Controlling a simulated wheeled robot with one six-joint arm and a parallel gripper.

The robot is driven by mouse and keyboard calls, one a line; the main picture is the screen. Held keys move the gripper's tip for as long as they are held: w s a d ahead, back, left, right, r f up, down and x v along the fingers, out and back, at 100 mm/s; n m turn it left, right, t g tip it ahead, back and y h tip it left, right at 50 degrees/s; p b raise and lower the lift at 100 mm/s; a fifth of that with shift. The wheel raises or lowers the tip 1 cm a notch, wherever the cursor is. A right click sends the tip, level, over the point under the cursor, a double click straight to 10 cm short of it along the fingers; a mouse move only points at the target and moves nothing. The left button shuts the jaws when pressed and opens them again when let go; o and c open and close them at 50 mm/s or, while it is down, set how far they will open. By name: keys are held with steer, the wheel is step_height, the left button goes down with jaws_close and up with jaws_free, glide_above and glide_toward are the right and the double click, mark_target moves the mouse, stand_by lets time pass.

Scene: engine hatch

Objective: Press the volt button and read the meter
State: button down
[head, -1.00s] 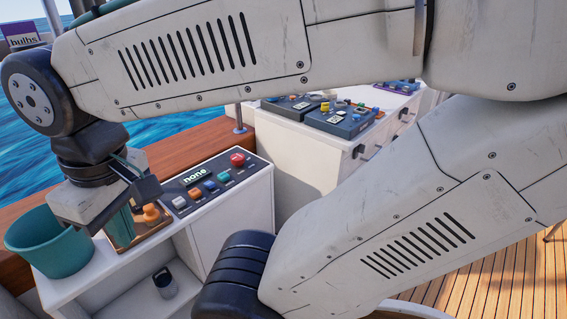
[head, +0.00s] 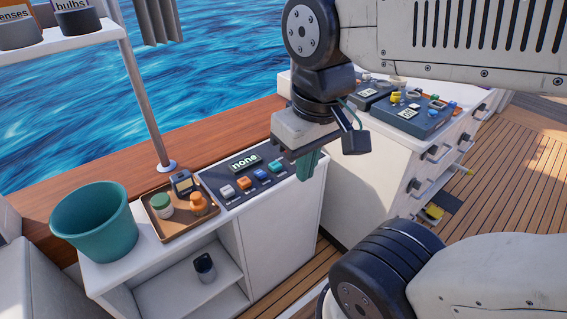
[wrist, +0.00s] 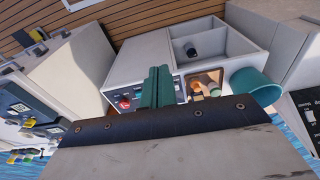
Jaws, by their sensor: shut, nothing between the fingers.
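The dark control panel (head: 222,182) lies on the white cabinet top. Its display (head: 244,163) reads "none". A row of buttons shows: white (head: 228,191), orange (head: 244,183), blue (head: 261,175) and teal (head: 276,166). Their small labels are too small to read, so I cannot tell which is volt. The red button (wrist: 124,103) shows in the wrist view, but my gripper hides it in the head view. My gripper (head: 308,168), with teal fingers, is shut and empty above the panel's right end. Its fingers also show in the wrist view (wrist: 157,84). No contact with a button is visible.
A brown tray (head: 165,232) with a small dark device (head: 184,183) and jars sits left of the panel. A teal bucket (head: 95,235) stands farther left. A dark cup (head: 204,267) is on the shelf below. Another white counter (head: 350,165) stands right.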

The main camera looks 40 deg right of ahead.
steer(key=w+a+f+m+y, duration=0.2)
steer(key=w+a+m+y, duration=0.25)
steer(key=w, duration=0.65)
steer(key=w+d+f+m+t+y, duration=0.3)
steer(key=w+m, duration=0.4)
steer(key=w, duration=0.6)
steer(key=m+t+h, duration=0.5)
steer(key=m+h, duration=0.1)
steer(key=m, duration=0.7)
glide_above(278, 165)
step_height(278, 165, down, 15)
steer(key=shift+f+y, duration=0.15)
steer(key=shift+y, duration=0.1)
steer(key=shift+f, duration=4.4)
